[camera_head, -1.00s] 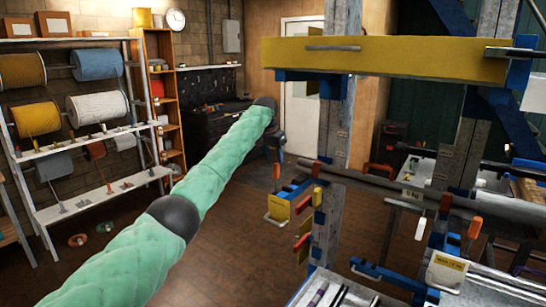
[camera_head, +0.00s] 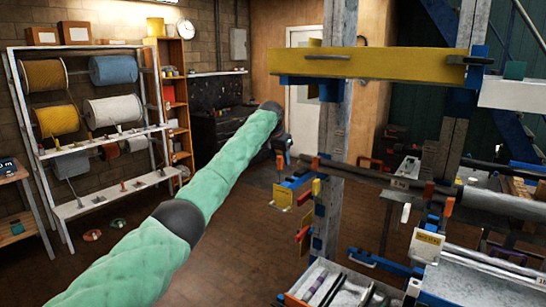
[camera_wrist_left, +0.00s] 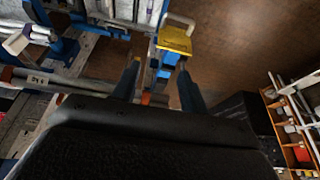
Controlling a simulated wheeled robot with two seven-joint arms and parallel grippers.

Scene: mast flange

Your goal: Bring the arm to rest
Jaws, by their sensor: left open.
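My left arm, in a padded green sleeve (camera_head: 235,165) with dark joints, reaches from the lower left toward the middle in the head view. Its dark wrist ends beside the upright metal post. In the left wrist view my left gripper (camera_wrist_left: 160,82) has two dark blue fingers spread apart, with nothing seen between them gripped. A yellow block with a pale handle (camera_wrist_left: 176,38) shows beyond the fingertips, apart from them as far as I can tell. My right gripper is in neither view.
A galvanised post (camera_head: 333,150) with a yellow crossbeam (camera_head: 400,66) stands right of my arm. A grey pipe (camera_head: 500,203) runs to the right. A tray of tools (camera_head: 330,285) lies below. A spool rack (camera_head: 105,145) stands left. The brown floor between is open.

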